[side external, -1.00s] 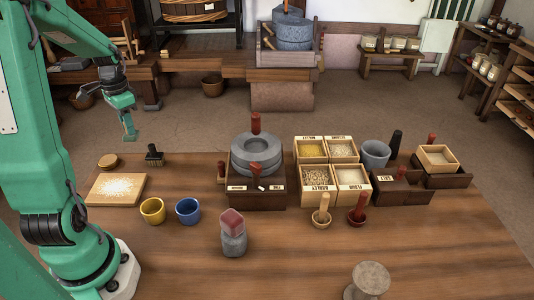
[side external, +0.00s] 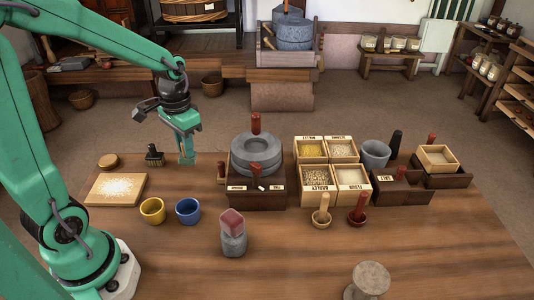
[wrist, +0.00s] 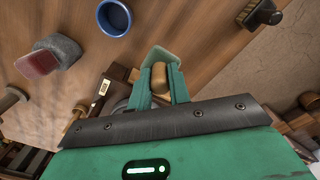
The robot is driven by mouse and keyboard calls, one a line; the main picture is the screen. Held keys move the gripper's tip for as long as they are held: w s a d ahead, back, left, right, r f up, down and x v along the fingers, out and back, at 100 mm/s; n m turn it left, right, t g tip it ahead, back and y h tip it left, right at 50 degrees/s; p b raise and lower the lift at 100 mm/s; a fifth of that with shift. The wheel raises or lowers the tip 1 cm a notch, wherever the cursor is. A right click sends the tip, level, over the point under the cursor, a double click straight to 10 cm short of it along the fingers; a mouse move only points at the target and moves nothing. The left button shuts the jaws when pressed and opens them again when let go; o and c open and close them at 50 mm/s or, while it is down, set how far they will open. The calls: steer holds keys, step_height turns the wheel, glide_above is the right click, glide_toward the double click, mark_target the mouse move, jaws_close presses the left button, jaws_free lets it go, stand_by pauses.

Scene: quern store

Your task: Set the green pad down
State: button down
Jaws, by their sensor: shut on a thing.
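My gripper (side external: 187,158) hangs above the table at the back, left of the stone quern (side external: 257,155) and right of the dark brush. It is shut on a green pad. In the wrist view, the pad (wrist: 161,56) shows as a pale grey-green piece at the fingertips of my gripper (wrist: 160,82). A tan rounded knob (wrist: 159,78) sits between the fingers, seemingly the pad's handle. The pad looks clear of the table. In the side view it is hard to tell apart from the green fingers.
A dark brush (side external: 154,155), floured board (side external: 116,189), yellow cup (side external: 152,211) and blue cup (side external: 188,211) stand nearby. A red-topped grey block (side external: 233,233) is nearer the front. Grain boxes (side external: 331,175) stand right of the quern.

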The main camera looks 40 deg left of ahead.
steer(key=s+d, duration=0.2)
steer(key=d, duration=0.6)
steer(key=shift+s+d, duration=0.15)
steer(key=shift+d, duration=0.1)
steer(key=w+a+f, duration=0.1)
steer(key=a+f, duration=0.1)
steer(key=a, duration=0.1)
steer(key=a+f, duration=0.2)
steer(key=a, duration=0.2)
steer(key=w+a+f, duration=0.1)
steer(key=a+f, duration=0.2)
steer(key=a, duration=0.1)
steer(key=shift+w+a, duration=0.2)
steer(key=shift+w, duration=0.15)
steer(key=shift+f, duration=0.1)
steer(key=shift+f, duration=1.9)
steer(key=shift+f, duration=0.15)
steer(key=c, duration=1.3)
jaws_free()
